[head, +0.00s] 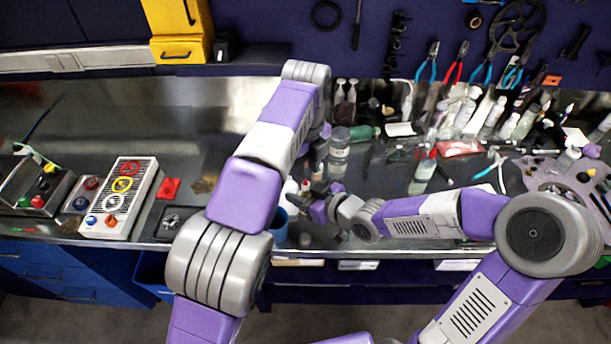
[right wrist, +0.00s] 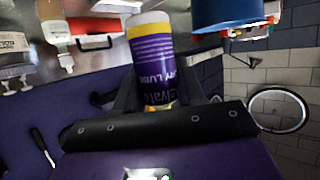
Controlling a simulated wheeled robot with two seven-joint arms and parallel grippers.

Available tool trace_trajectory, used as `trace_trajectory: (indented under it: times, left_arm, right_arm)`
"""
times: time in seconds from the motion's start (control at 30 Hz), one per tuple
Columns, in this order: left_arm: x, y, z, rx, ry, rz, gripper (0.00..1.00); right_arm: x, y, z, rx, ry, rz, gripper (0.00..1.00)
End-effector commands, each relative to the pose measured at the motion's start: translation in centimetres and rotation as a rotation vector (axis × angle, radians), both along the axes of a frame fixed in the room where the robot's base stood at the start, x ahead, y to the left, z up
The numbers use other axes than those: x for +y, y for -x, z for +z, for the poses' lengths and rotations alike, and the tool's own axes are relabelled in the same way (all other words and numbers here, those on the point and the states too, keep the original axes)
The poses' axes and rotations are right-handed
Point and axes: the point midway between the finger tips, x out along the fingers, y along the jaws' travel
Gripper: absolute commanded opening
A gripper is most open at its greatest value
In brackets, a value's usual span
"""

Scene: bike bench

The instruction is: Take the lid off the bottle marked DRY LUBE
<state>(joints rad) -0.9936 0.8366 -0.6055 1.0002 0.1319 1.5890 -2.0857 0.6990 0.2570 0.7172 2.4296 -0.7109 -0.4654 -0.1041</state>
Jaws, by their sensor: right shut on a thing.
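The bottle marked DRY LUBE (right wrist: 152,62) is purple with yellow bands and a white end. In the right wrist view its label is upside down. Its brand-name end runs down between the dark fingers of my right gripper (right wrist: 165,98), which is shut on it. That end is mostly hidden, so I cannot tell whether the fingers grip the lid or the body. In the head view my right gripper (head: 312,202) is low over the front of the bench. My left gripper (head: 318,168) is close by, beyond the left arm, and its fingers are not clear.
A blue cup (head: 278,224) stands by the front edge and also shows in the right wrist view (right wrist: 225,12). A clear jar (head: 339,146) stands behind the grippers. Several bottles and tools crowd the back right. A switch box (head: 118,198) stands left.

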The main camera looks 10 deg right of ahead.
Motion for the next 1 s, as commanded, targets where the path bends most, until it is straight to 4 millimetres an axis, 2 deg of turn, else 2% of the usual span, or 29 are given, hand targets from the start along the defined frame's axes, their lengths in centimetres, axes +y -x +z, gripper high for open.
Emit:
trace_trajectory:
  times: [0.13, 0.3, 0.63, 0.67, 0.9, 1.0]
  left_arm:
    - [0.0, 0.1, -2.1, 0.002, -0.002, 0.001, 0.4]
    - [0.0, 0.0, -3.7, 0.001, 0.0, 0.001, 0.4]
    - [0.0, 0.0, -4.1, 0.0, 0.0, 0.002, 0.4]
    - [0.0, 0.0, -4.1, 0.0, 0.0, 0.002, 0.38]
    - [0.0, 0.0, -4.1, 0.0, 0.0, 0.002, 0.01]
    - [0.0, 0.0, -4.1, 0.0, 0.0, 0.002, 0.0]
  right_arm:
    - [0.0, 0.0, 0.0, -0.001, -0.001, 0.0, 0.0]
    - [0.0, 0.0, 0.0, -0.001, -0.001, 0.0, 0.0]
    - [0.0, 0.0, 0.0, -0.001, -0.001, 0.0, 0.0]
    - [0.0, 0.0, 0.0, -0.001, -0.001, 0.0, 0.0]
    - [0.0, 0.0, 0.0, -0.001, -0.001, 0.0, 0.0]
    - [0.0, 0.0, 0.0, -0.001, -0.001, 0.0, 0.0]
